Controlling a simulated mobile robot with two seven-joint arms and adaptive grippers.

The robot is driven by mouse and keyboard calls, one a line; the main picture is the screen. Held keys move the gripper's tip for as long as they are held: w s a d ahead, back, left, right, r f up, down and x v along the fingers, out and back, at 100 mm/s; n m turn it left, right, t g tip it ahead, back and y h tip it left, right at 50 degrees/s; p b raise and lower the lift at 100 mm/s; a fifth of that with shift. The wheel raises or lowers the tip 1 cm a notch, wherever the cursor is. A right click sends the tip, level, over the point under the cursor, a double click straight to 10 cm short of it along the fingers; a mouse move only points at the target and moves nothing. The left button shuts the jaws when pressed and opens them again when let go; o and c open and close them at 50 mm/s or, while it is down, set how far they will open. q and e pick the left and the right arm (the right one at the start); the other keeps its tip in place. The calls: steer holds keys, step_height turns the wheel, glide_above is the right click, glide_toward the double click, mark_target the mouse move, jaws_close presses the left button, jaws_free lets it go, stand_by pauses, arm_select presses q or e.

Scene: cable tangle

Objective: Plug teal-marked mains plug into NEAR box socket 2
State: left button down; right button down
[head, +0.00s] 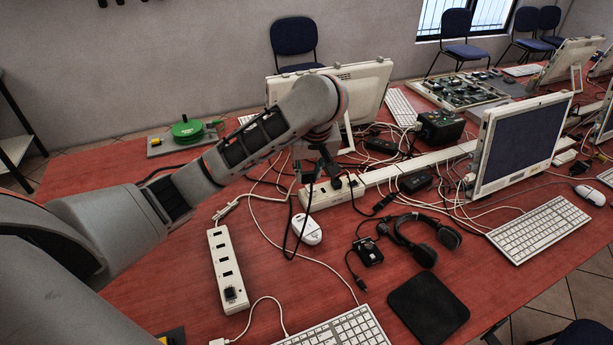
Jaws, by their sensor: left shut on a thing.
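My left gripper (320,172) is at the middle of the table, over the left end of the long white socket strip (328,196). It is shut on a dark plug, largely hidden by the fingers, with a black cable (287,235) looping down. No teal mark can be made out. The nearer white socket box (221,254) lies front left of the gripper, apart from it. It has several dark sockets in a row, and a black plug (231,294) sits at its front end. My right gripper is not in view.
A white mouse (307,229), black headset (424,240), small black device (368,251) and black mat (428,307) lie right of the nearer box. White cables cross the table. Monitors (520,141) and keyboards (541,229) stand right. Red tabletop is clear left of the box.

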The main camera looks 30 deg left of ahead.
arm_select(q)
steer(key=w+a+f+n+t+h, duration=0.1)
steer(key=w+a+f+n+h, duration=0.1)
steer(key=w+f+n+h, duration=0.2)
steer(key=w+a+f+n+t+h, duration=0.1)
steer(key=w+f+n+h, duration=0.3)
steer(key=w+n, duration=0.6)
step_height(320, 180, down, 3)
steer(key=n+t, duration=0.1)
steer(key=n, duration=0.5)
steer(key=shift+w+a+r+n, duration=0.2)
steer(key=shift+w+a+n, duration=0.1)
steer(key=shift+a, duration=0.05)
steer(key=shift+f, duration=2.25)
steer(key=shift+f+h, duration=0.3)
steer(key=shift+f, duration=1)
steer(key=c, duration=1.7)
jaws_free()
